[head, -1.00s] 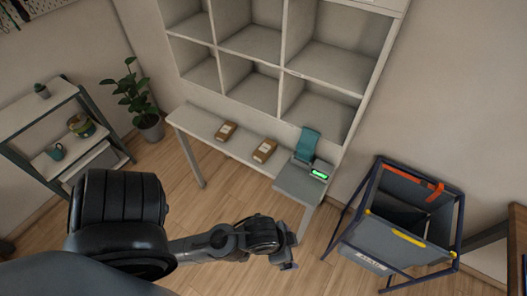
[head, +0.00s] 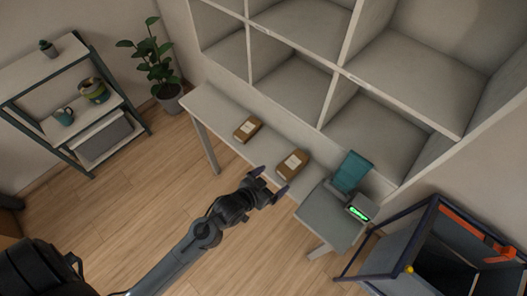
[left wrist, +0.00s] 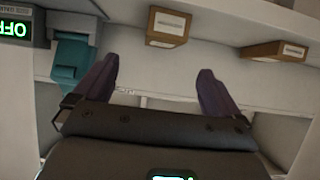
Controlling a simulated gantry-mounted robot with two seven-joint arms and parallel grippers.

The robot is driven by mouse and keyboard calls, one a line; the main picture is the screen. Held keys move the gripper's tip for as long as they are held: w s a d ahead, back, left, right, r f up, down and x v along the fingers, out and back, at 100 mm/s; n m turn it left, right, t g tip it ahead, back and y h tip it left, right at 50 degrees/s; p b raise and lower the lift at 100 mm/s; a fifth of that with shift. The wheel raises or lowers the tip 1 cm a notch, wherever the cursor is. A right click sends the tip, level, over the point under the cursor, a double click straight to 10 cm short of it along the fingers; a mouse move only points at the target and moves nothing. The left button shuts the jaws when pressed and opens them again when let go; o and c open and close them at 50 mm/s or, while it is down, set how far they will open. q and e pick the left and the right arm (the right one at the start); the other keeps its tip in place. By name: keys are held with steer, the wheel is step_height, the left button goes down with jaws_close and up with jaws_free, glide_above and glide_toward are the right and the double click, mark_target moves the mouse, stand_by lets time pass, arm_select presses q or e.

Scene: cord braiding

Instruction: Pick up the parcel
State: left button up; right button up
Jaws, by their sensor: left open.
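Two brown cardboard parcels with pale labels lie on a narrow light table. The left parcel (head: 247,129) is farther from my gripper, and the right parcel (head: 292,165) is close to it. My left gripper (head: 270,181) is open and empty just in front of the table edge, near the right parcel and apart from it. In the left wrist view the nearer parcel (left wrist: 168,27) shows beyond and between the open fingers (left wrist: 157,72). The other parcel (left wrist: 275,50) is to its right. My right gripper is not in view.
A scale with a lit green display (head: 359,213) and a teal item (head: 352,172) stand at the table's right end. Empty cubbyholes (head: 290,82) rise behind. A blue-framed bin (head: 440,250) is lower right. A plant (head: 150,60) and shelf (head: 70,95) are left; the floor between is clear.

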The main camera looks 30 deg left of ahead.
arm_select(q)
steer(key=b, duration=0.2)
glide_toward(293, 163)
steer(key=x, duration=0.3)
steer(key=shift+f, duration=0.3)
steer(key=shift+w+f+b, duration=0.3)
steer(key=shift+w, duration=0.25)
steer(key=shift+b+x, duration=0.4)
steer(key=shift+x, duration=1.65)
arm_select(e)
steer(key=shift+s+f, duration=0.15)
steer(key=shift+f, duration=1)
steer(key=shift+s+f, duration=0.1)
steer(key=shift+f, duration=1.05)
arm_select(q)
steer(key=shift+w+r, duration=0.1)
steer(key=shift+r, duration=0.05)
steer(key=shift+c, duration=0.5)
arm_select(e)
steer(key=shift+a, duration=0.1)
arm_select(q)
steer(key=c, duration=1)
